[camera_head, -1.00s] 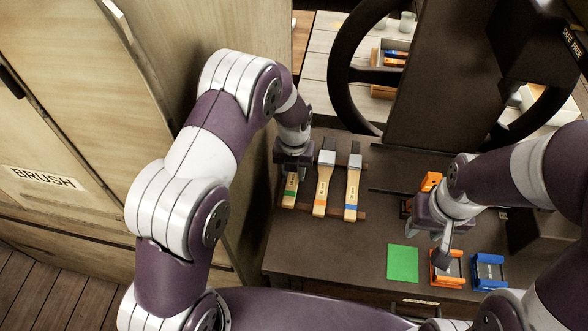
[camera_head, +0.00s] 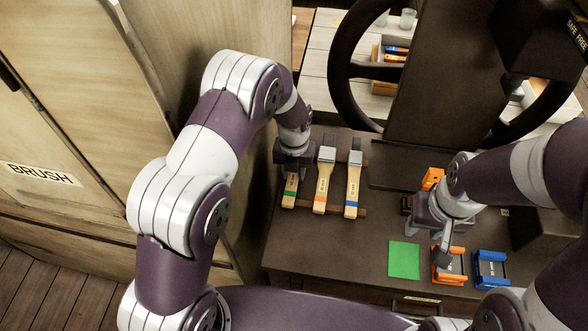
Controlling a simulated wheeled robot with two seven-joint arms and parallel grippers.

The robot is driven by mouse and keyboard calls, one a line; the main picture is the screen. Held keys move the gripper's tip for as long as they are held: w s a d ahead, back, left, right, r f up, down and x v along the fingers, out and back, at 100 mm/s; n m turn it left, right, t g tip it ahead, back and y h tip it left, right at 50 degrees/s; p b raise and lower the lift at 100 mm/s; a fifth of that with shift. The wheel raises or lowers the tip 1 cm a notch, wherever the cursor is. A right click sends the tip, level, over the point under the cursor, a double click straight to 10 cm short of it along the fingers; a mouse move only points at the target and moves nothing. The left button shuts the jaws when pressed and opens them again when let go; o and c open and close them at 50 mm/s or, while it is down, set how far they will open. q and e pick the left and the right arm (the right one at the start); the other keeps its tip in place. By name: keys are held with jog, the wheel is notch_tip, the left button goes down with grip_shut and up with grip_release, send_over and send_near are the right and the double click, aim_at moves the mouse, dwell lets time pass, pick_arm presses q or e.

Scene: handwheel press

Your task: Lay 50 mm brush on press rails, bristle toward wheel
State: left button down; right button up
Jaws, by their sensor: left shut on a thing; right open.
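Several brushes lie side by side on a wooden rack (camera_head: 335,210) at the left of the dark bench. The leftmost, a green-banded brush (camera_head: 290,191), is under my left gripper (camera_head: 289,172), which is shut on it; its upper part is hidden. Beside it lie an orange-banded brush (camera_head: 322,188) and a blue-banded brush (camera_head: 353,190), metal ferrules pointing to the back. Their size markings are too small to read. The press handwheel (camera_head: 345,70) stands at the back, partly behind the press column (camera_head: 435,90). My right gripper (camera_head: 440,240) is open above the orange holder; the press rails cannot be clearly told.
A green square (camera_head: 404,260) lies on the bench front. An orange holder (camera_head: 449,268) and a blue holder (camera_head: 490,268) stand right of it. An orange block (camera_head: 432,179) is behind my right gripper. A cabinet labelled BRUSH (camera_head: 42,175) stands at left.

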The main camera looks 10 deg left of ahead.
pick_arm(q)
jog(key=shift+f, duration=0.2)
jog(key=c, duration=0.7)
grip_release()
jog(key=shift+c, duration=0.2)
notch_tip(320, 180, up, 13)
jog(key=shift+f, duration=0.15)
